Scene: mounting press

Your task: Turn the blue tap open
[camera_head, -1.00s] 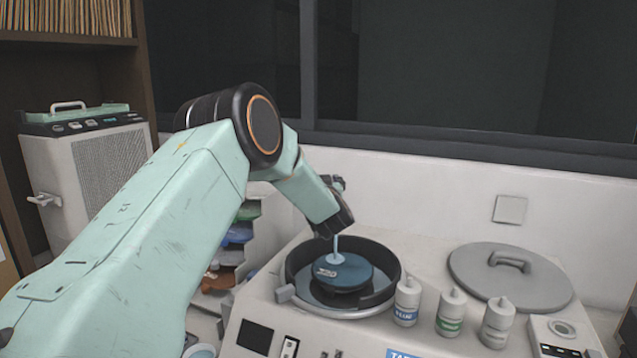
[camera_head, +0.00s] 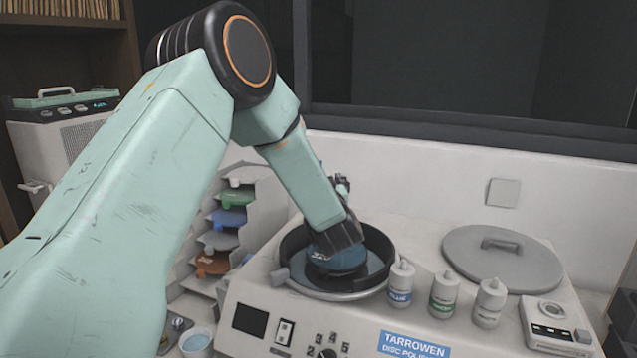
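My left arm comes in from the left, with its dark gripper (camera_head: 336,238) pointing down into the black-rimmed bowl (camera_head: 289,252) of the polishing machine. The gripper is over the blue disc (camera_head: 346,262) in the bowl and covers part of it. Its fingertips are hidden or too small to tell open from shut. A dark upright fitting (camera_head: 343,187) shows behind the wrist, mostly hidden by my arm. I cannot make out a blue tap handle clearly. My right gripper is not in view.
Three white bottles (camera_head: 444,292) stand along the bowl's right. A grey lid (camera_head: 502,265) lies behind them. A rack of coloured trays (camera_head: 230,216) is left of the machine, with a small cup (camera_head: 196,343) in front.

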